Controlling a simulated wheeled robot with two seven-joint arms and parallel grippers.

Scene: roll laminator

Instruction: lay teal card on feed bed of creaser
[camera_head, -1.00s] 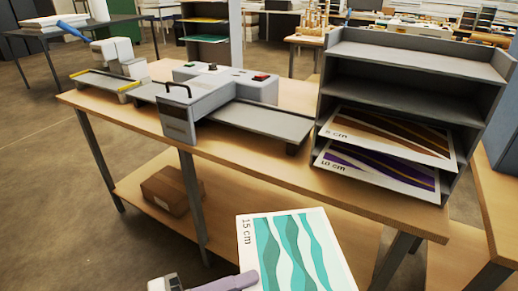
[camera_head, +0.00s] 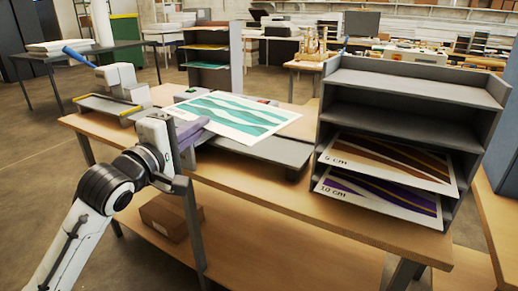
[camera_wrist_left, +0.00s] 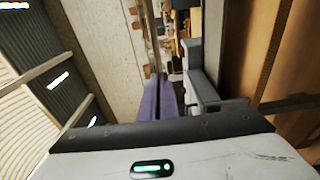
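The teal card (camera_head: 238,114), white with teal waves, is held nearly flat above the grey boxy machine on the bench, whose body it largely hides. My left gripper (camera_head: 190,132) is shut on the card's left edge; its lavender fingers also show in the left wrist view (camera_wrist_left: 161,98), where I cannot make out the card. A grey flat bed (camera_head: 268,150) extends right from the boxy machine, below the card. A smaller machine with a blue lever (camera_head: 122,82) and a yellow-edged bed (camera_head: 106,105) stands left. No label shows which is the creaser. My right gripper is out of view.
A grey rack (camera_head: 400,108) stands close on the right, with a brown card (camera_head: 390,157) and a purple card (camera_head: 380,190) on its lower shelves. A cardboard box (camera_head: 168,216) sits on the bench's lower shelf.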

